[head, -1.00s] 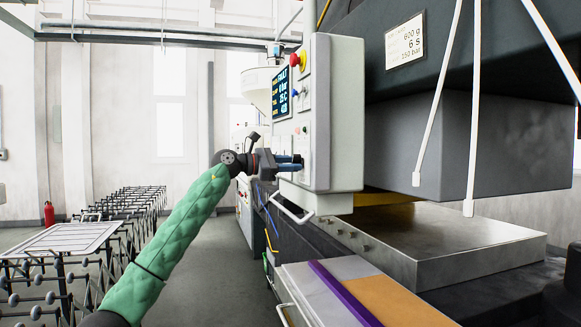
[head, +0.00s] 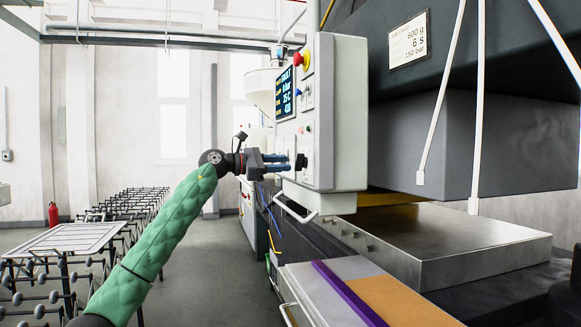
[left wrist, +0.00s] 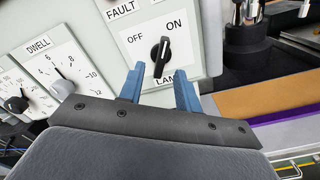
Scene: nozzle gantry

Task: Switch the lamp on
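The lamp switch (left wrist: 161,57) is a black rotary knob on the pale control panel (head: 336,120), with OFF printed at its upper left and ON at its upper right. Its pointer is turned towards ON. The LAMP label below it is partly hidden by my gripper. My left gripper (left wrist: 159,88) is open and empty, with two blue fingers either side of the line to the knob. In the head view, my left gripper (head: 289,162) is in front of the panel face, its tips a little short of the black knob (head: 301,161). My right gripper is not in view.
A DWELL dial (left wrist: 61,85) sits left of the switch. A lit display (head: 286,92) and a red button (head: 301,59) are higher on the panel. A handle (head: 296,211) juts out below it.

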